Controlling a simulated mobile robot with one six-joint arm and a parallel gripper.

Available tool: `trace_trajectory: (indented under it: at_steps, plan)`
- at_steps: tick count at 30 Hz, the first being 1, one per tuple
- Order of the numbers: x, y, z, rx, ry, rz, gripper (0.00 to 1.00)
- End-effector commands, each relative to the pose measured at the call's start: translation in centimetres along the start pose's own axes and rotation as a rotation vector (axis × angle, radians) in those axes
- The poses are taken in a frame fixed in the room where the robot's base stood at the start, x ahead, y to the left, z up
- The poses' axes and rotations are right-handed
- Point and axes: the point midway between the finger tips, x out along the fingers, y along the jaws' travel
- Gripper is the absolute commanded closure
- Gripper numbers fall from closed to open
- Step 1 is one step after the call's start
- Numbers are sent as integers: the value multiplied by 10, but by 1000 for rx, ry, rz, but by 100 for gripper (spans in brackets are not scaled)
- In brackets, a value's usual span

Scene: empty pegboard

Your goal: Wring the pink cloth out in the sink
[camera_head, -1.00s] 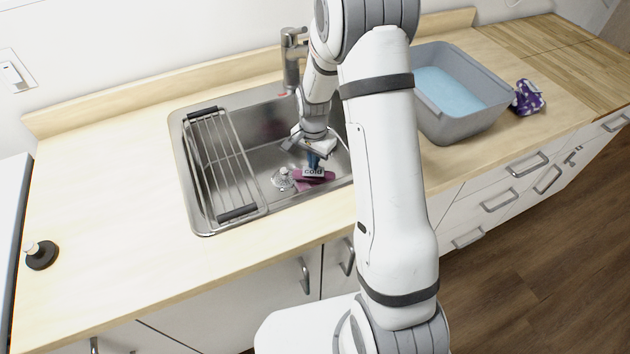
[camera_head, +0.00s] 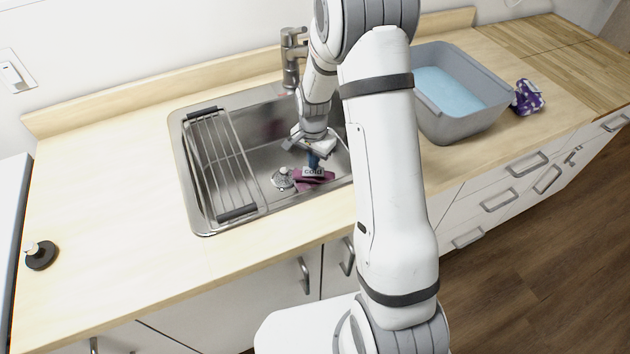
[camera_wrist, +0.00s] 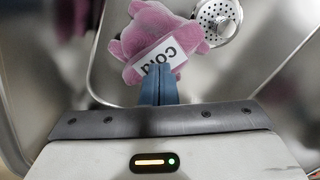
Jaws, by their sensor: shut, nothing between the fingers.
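The pink cloth (camera_wrist: 150,32) lies bunched on the floor of the metal sink (camera_head: 262,130), beside the drain strainer (camera_wrist: 217,20). The cloth (camera_head: 322,181) is partly hidden there by my gripper. My gripper (camera_wrist: 159,72) points down into the sink with its blue fingers together and nothing between them. The fingertips are right at the label's edge; I cannot tell whether they touch it.
A wire rack (camera_head: 222,165) sits in the sink's left side. The faucet (camera_head: 291,55) stands behind the sink. A grey tub with blue water (camera_head: 450,92) and a purple spotted cloth (camera_head: 527,97) are to the right. The left counter is mostly clear, with a black stopper (camera_head: 41,255).

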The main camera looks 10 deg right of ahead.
Motion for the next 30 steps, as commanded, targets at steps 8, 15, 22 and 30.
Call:
trace_trajectory:
  at_steps: [8, 15, 22, 30]
  plan:
    - [6, 0, 0, 0, 0, 0, 100]
    - [11, 0, 0, 0, 0, 0, 100]
    - [15, 0, 0, 0, 0, 0, 100]
    - [19, 0, 0, 0, 0, 0, 100]
